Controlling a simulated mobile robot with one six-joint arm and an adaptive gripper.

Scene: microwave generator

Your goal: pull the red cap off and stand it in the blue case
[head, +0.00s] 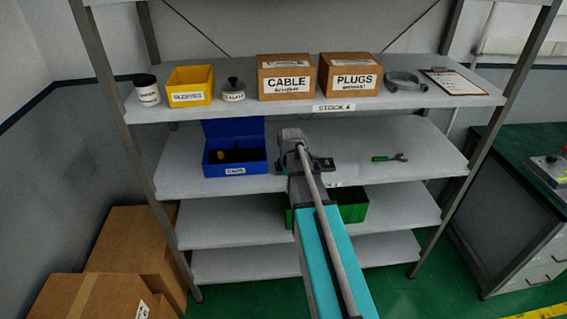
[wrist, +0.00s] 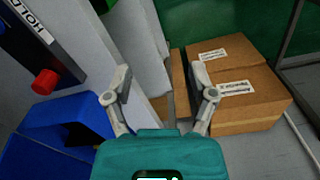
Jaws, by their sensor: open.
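In the wrist view, the red cap (wrist: 45,81) sticks out from the front of a dark unit (wrist: 62,62) labelled "HOLD…" at the upper left. In the head view I cannot make out the cap; my arm covers that part of the shelf. The blue case (head: 235,169), labelled "CAPS", stands open with its lid raised, on the second shelf left of my arm. Something small and yellow shows inside it. Blue surfaces of it also show at the lower left of the wrist view (wrist: 30,150). My gripper (wrist: 166,82) is open and empty, to the right of the cap and apart from it.
The top shelf (head: 230,112) holds a yellow bin, two cardboard boxes, jars, a cable and a clipboard. A green-handled tool (head: 388,158) lies right of my arm. A green bin (head: 353,205) stands on the shelf below. Cardboard boxes (head: 125,245) stand on the floor at left.

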